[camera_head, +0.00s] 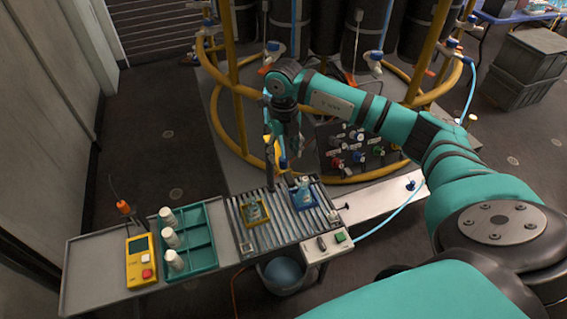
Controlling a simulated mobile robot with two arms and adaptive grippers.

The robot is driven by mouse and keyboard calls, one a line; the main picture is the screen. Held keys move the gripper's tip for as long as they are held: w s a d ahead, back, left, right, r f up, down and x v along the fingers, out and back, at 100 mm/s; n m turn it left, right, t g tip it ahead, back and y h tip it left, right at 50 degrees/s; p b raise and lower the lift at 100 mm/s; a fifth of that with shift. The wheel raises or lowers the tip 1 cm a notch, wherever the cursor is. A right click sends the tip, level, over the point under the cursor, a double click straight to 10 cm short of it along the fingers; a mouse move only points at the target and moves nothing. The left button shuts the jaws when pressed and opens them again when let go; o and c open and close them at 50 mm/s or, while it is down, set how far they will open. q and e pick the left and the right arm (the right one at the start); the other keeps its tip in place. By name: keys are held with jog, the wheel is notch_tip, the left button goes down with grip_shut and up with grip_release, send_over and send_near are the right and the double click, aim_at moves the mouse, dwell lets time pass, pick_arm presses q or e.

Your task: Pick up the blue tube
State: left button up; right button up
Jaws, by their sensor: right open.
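My right gripper (284,156) hangs down at the end of my teal arm, above the back edge of the slatted rack. It is open, with nothing clearly between its fingers. In front of it and a little to the right, a small clear vessel stands in a blue square holder (304,200) on the rack. A thin light blue tube (392,217) curves from the control box to the right. I cannot tell which of these is the blue tube meant. My left gripper is out of view.
The slatted rack (278,228) also bears a yellow holder (257,216). To its left are a green tray (203,257) with white bottles and a yellow meter (140,262). A bucket (284,273) stands below. The yellow pipe frame (237,85) and a valve panel (352,150) are behind.

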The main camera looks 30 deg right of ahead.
aim_at(284, 158)
notch_tip(284, 158, down, 2)
jog(key=shift+f+p, duration=0.25)
jog(key=shift+p, duration=0.2)
jog(key=shift+f, duration=0.6)
jog(key=c, duration=1)
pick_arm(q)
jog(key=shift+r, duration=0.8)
pick_arm(e)
jog(key=shift+r, duration=0.15)
